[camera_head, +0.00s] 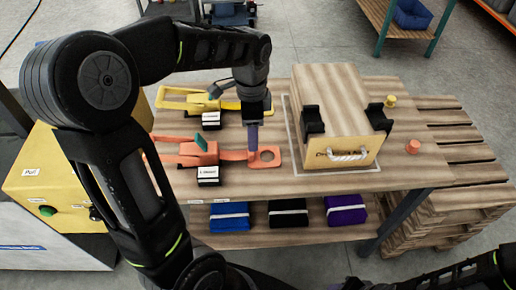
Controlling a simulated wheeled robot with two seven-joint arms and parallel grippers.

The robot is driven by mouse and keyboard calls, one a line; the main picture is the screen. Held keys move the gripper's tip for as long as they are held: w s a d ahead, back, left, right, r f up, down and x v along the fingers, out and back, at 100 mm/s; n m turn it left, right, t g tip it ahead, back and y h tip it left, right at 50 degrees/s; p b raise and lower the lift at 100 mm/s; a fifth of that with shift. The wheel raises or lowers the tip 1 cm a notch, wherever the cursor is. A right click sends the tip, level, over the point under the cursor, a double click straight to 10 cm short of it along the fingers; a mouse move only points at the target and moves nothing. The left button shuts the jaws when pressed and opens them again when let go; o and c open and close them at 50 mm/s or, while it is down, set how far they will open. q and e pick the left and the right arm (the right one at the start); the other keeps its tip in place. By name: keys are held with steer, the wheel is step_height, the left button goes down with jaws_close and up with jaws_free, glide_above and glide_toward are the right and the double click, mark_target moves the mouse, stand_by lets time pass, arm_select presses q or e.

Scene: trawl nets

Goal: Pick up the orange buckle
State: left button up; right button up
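The orange buckle (186,159) lies on the wooden table, with a flat orange end plate (268,155) with a round hole at its right. A small white label stands in front of it. My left gripper (253,150) points down over the orange strip, just left of the hole. A narrow purplish part shows below its black body and reaches the orange piece or just above it. I cannot tell whether the fingers are open or closed on it. My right arm shows at the bottom right, but its gripper is out of view.
A yellow buckle (190,101) lies behind the orange one. A wooden box (335,100) with black corners and a rope handle stands to the right. Small yellow (390,101) and orange (412,146) knobs are beside it.

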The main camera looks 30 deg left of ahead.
arm_select(q)
steer(key=shift+s, duration=0.1)
steer(key=shift+f, duration=1.3)
steer(key=shift+f, duration=2.6)
jaws_close()
